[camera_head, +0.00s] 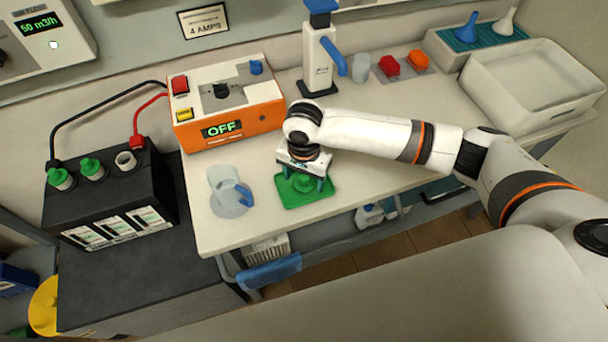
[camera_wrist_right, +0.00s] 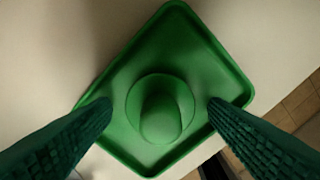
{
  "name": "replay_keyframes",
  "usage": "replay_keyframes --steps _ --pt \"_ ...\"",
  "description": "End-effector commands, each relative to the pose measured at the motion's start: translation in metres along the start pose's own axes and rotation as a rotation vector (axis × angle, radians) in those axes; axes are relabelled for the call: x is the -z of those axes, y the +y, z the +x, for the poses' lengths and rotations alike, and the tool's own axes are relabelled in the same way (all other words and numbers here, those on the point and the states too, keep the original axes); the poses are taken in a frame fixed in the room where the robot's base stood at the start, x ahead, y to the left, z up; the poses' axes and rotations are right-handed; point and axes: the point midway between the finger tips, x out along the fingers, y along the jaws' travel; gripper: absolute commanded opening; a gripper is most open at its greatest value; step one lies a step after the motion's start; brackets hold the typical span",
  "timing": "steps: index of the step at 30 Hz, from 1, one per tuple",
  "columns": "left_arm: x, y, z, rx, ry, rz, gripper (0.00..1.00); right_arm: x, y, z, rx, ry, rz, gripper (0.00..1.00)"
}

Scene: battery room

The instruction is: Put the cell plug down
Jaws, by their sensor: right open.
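The green cell plug (camera_wrist_right: 160,112) sits on a green tray (camera_wrist_right: 178,30), near its middle, in the right wrist view. In the head view the tray (camera_head: 320,201) lies on the bench near its front edge, and the plug is partly covered by my gripper. My right gripper (camera_head: 305,181) is right above the tray, pointing down. Its dark green ribbed fingers (camera_wrist_right: 160,106) are open, one on each side of the plug, with a gap to it on both sides. My left gripper is not in view.
A clear jug (camera_head: 224,183) with a blue handle stands left of the tray. The orange charger (camera_head: 228,115) reads OFF behind it. The black battery (camera_head: 108,205) at left has two green plugs and one open white port. A white tub (camera_head: 535,85) is at right.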

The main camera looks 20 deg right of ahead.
Motion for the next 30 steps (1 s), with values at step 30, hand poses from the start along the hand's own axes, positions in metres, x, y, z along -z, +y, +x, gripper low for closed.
replay_keyframes --steps 30 --pt "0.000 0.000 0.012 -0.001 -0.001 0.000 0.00 0.000 0.000 -0.123 0.001 0.001 0.000 0.69"
